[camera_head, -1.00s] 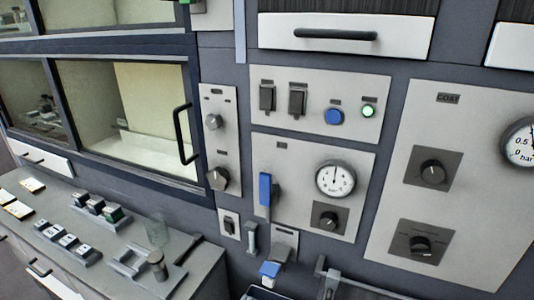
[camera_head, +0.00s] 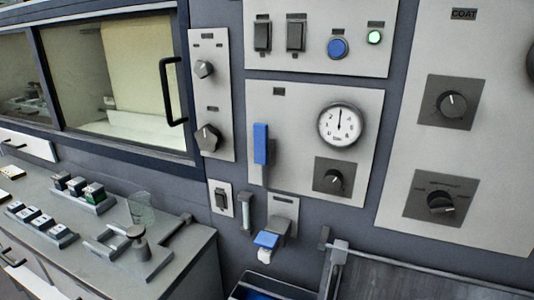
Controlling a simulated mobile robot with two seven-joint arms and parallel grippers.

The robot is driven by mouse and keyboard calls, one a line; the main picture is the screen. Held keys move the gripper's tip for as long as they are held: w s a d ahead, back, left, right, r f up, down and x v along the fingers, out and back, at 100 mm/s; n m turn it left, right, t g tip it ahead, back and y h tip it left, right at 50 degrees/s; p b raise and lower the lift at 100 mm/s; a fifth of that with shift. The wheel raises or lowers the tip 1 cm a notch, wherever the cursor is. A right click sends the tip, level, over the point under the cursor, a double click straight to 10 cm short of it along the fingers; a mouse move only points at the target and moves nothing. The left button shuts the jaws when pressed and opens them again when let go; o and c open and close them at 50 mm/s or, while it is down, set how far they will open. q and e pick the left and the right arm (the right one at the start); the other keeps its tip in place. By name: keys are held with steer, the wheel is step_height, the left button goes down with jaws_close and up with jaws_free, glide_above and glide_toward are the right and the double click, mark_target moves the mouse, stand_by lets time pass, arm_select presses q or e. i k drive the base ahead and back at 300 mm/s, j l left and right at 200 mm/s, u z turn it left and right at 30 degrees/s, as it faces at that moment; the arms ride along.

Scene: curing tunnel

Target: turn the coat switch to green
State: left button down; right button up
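The panel (camera_head: 480,80) marked COAT is at the right. It carries an upper black knob (camera_head: 452,104) on a dark square plate. Below it is a lower black rotary switch (camera_head: 441,202) on another dark plate with small markings that I cannot read. I see no green mark on either plate. I cannot tell which of the two is the coat switch. Neither of my grippers shows in this view.
A panel with a gauge (camera_head: 340,125), a blue lever (camera_head: 261,144) and a small knob (camera_head: 332,180) is left of the COAT panel. Above it are a blue button (camera_head: 337,47) and a lit green lamp (camera_head: 375,37). A grey worktop (camera_head: 185,258) juts out at lower left.

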mark_target(439, 202)
steer(key=k+z, duration=0.1)
steer(key=z, duration=1.15)
